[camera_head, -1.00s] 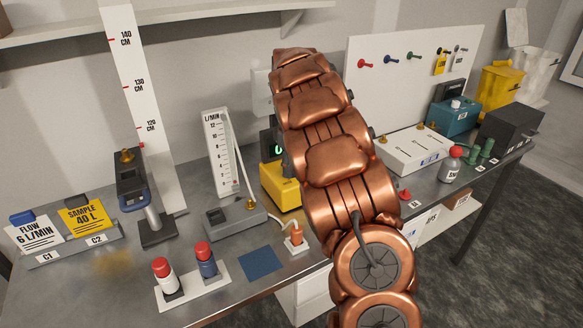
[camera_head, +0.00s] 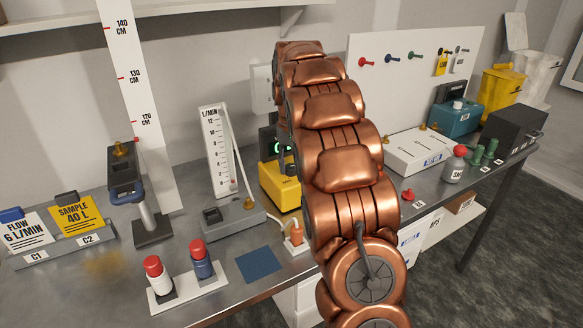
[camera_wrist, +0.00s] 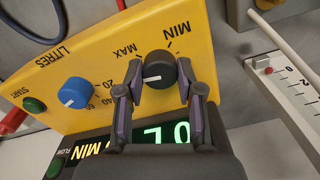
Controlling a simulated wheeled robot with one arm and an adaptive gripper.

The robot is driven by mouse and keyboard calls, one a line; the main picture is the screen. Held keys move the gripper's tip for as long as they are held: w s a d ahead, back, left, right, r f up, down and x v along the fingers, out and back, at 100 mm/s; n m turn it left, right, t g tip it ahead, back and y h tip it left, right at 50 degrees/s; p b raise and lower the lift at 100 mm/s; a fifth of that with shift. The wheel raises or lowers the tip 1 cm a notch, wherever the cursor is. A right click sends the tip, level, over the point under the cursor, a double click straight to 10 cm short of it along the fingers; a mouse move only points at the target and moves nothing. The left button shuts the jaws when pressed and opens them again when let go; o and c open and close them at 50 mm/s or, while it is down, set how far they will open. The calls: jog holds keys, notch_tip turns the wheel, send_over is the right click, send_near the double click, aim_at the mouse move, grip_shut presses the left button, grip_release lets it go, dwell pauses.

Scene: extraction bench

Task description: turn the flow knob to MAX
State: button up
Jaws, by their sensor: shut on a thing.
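The flow knob (camera_wrist: 160,70) is black and round with a white pointer mark. It sits on the yellow panel (camera_wrist: 75,48) in the wrist view, where the lettering appears upside down. The MAX label is at its upper left and the MIN label at its upper right. The pointer mark faces left, toward one finger. My gripper (camera_wrist: 160,82) is shut on the knob, one finger on each side.
A blue knob (camera_wrist: 75,92) and green START button (camera_wrist: 35,104) are beside the flow knob. A lit green display (camera_wrist: 165,135) is partly covered by my gripper. The flowmeter column (camera_head: 217,150) stands left of the unit, and a white box (camera_head: 417,150) to the right.

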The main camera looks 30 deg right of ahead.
aim_at(291, 166)
jog(key=m+b, duration=0.1)
jog(key=m, duration=0.3)
jog(key=shift+f, duration=0.1)
jog(key=shift+m+b, duration=0.45)
jog(key=shift+m, duration=1.25)
jog(key=o, duration=1.2)
jog(key=shift+c, duration=0.2)
jog(key=shift+r, duration=0.2)
jog(key=shift+r, duration=3.6)
